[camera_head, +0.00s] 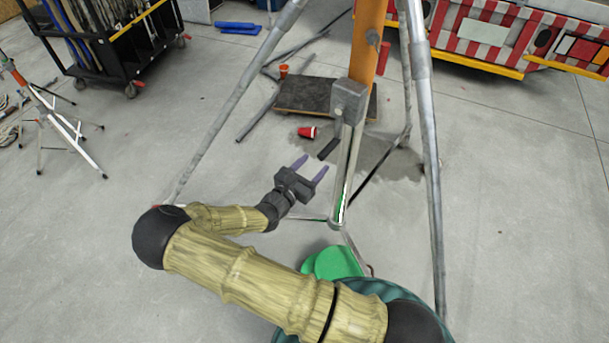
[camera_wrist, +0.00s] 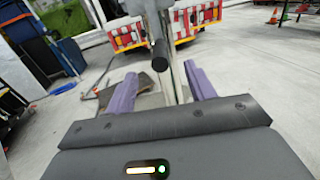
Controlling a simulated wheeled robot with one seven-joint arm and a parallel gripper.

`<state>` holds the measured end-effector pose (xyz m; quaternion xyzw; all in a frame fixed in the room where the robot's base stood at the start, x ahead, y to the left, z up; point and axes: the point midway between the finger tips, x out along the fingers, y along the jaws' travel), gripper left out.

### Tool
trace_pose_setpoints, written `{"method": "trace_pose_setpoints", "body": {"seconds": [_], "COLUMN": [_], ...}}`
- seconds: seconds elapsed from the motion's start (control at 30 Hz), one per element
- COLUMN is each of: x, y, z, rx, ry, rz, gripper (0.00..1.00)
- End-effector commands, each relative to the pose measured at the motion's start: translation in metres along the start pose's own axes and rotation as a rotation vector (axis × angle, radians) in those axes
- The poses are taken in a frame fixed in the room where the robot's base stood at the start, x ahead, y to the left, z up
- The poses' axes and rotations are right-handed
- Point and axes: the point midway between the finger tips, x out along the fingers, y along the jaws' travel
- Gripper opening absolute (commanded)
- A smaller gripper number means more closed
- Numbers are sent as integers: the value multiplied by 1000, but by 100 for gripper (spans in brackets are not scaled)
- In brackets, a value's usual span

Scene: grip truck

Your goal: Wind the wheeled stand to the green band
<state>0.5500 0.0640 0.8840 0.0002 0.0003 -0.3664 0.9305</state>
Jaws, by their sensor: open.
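The wheeled stand has long grey legs (camera_head: 428,130), an orange column (camera_head: 368,45) and a grey gearbox (camera_head: 348,101). A crank with a black handle (camera_head: 328,149) hangs from the gearbox. The green band (camera_head: 341,204) shows low on the stand's upright grey tube, with a pale and dark mark beside it. My gripper (camera_head: 310,168) is open and empty, its purple fingers just below and left of the handle. In the wrist view the black handle (camera_wrist: 159,56) shows end-on, ahead of the gap between the fingers (camera_wrist: 160,84); it seems not to touch them.
Behind the crank lie a dark board (camera_head: 322,97), a red cup (camera_head: 308,132) and loose grey poles (camera_head: 262,112). A black cart (camera_head: 110,45) stands back left.

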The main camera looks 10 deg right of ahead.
Motion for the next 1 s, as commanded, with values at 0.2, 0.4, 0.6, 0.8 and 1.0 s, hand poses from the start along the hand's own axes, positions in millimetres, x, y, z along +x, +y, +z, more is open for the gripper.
{"method": "trace_pose_setpoints", "body": {"seconds": [0.2, 0.4, 0.6, 0.8, 1.0], "x": [28, 52, 71, 77, 77], "y": [-1, -1, 0, 0, 0], "z": [2, 2, 1, 0, 0], "rx": [-1, -1, -1, -1, -1], "ry": [-1, -2, 0, 0, -1], "rz": [-3, -1, -1, 0, 0], "gripper": [55, 55, 55, 55, 55]}}
